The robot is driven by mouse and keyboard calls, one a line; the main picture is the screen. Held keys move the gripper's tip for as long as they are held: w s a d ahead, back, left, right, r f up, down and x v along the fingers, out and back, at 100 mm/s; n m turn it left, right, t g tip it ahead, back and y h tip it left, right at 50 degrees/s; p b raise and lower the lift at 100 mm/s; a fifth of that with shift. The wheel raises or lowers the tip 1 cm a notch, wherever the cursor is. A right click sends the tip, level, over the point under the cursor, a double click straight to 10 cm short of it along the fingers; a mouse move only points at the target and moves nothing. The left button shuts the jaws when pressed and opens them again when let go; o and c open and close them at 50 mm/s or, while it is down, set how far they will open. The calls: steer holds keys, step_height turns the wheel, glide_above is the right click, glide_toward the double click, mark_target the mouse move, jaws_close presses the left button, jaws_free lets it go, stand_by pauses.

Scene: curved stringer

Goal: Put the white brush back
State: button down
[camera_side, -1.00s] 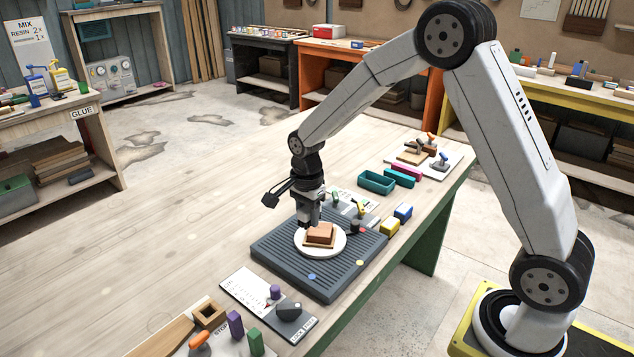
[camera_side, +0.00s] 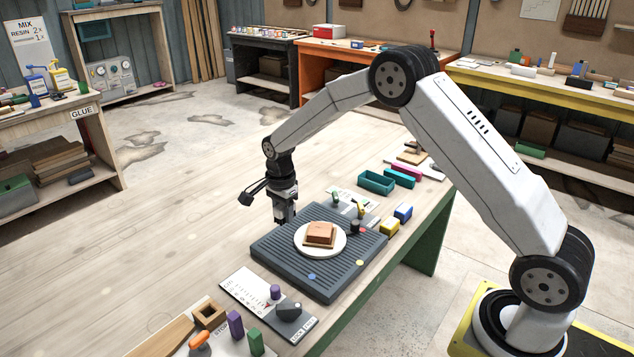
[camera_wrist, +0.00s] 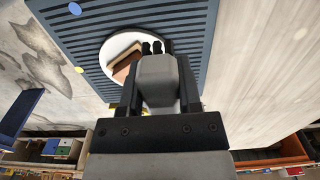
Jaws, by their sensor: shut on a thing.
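In the side view my gripper (camera_side: 284,214) points down by the far left edge of a dark ribbed board (camera_side: 285,276). In the wrist view its dark fingers (camera_wrist: 160,85) are shut around a pale piece, which looks like the white brush (camera_wrist: 157,72), with several dark tips at its far end. The fingers and wrist hide much of it, and it is hard to make out in the side view. A round white plate (camera_side: 301,250) with a reddish-brown block (camera_side: 320,233) on it lies on the board, to the gripper's right.
The wooden tabletop (camera_side: 150,220) left of the board is clear.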

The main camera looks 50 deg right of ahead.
glide_above(272, 238)
steer(key=shift+s+a+f, duration=0.1)
steer(key=shift+f, duration=1.35)
steer(key=shift+s+f, duration=0.1)
steer(key=shift+f, duration=1.3)
steer(key=shift+w+f, duration=0.15)
steer(key=shift+f, duration=1.6)
steer(key=shift+f, duration=0.15)
steer(key=shift+c, duration=1.4)
jaws_free()
